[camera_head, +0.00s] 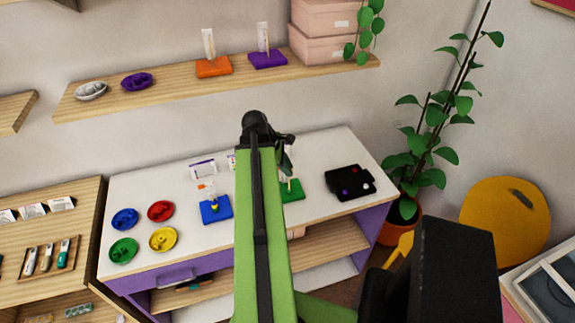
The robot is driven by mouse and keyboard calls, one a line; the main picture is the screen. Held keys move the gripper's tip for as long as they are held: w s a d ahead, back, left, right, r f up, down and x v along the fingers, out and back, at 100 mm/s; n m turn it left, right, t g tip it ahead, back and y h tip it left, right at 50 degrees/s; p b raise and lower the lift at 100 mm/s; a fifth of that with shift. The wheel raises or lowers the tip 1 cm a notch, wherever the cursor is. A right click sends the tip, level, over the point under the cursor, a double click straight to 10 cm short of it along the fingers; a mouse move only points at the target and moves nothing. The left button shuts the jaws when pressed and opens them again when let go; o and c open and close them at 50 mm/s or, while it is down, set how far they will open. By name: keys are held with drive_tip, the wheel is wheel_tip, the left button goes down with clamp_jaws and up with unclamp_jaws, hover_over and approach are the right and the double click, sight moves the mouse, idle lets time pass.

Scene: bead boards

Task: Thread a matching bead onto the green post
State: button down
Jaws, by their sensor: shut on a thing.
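The green board (292,191) stands on the white table top, just right of my green arm, with a pale upright post (289,177) on it. My arm covers the left part of this board. My gripper (287,163) is above the green board, close to the top of the post, small and partly hidden by my arm. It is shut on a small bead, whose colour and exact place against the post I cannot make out. A green dish (123,251) with small pieces sits at the table's front left.
Blue (124,219), red (161,211) and yellow (163,239) dishes stand near the green one. A blue board (216,209) with a post holding beads is left of my arm. A black tray (349,183) lies to the right. White cards (203,169) stand behind.

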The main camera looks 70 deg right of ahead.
drive_tip(key=shift+f+b, duration=0.7)
drive_tip(key=shift+f, duration=0.05)
idle(0.7)
drive_tip(key=shift+f+b, duration=0.95)
drive_tip(key=shift+b, duration=0.05)
drive_tip(key=c, duration=1.2)
unclamp_jaws()
drive_tip(key=shift+c, duration=0.2)
drive_tip(key=shift+r, duration=0.1)
